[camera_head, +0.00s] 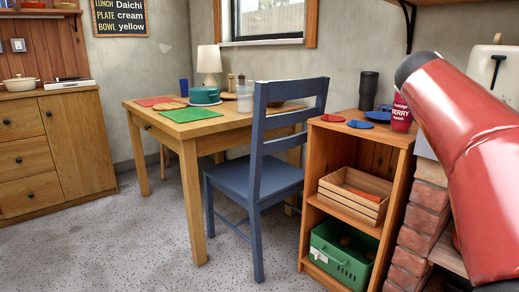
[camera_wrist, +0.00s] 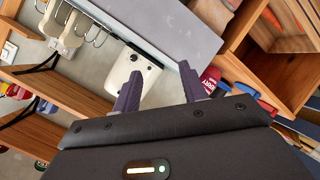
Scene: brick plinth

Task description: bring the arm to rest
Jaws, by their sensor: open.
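My gripper (camera_wrist: 159,90) shows in the wrist view with its two dark fingers apart and nothing between them. It is tilted, and the view beyond it is rotated. A cream appliance (camera_wrist: 137,78) lies behind the fingers, and a red cup (camera_wrist: 210,78) shows just past the right finger. In the head view my red arm reaches in at the right edge, in front of the brick plinth (camera_head: 423,205). My gripper is not visible there.
A wooden shelf unit (camera_head: 400,139) holds a crate (camera_head: 345,209) and a green basket (camera_head: 327,266). The red cup (camera_head: 401,115) stands on it near my arm. A blue chair (camera_head: 257,180) stands at the wooden table (camera_head: 187,133). The floor at left is clear.

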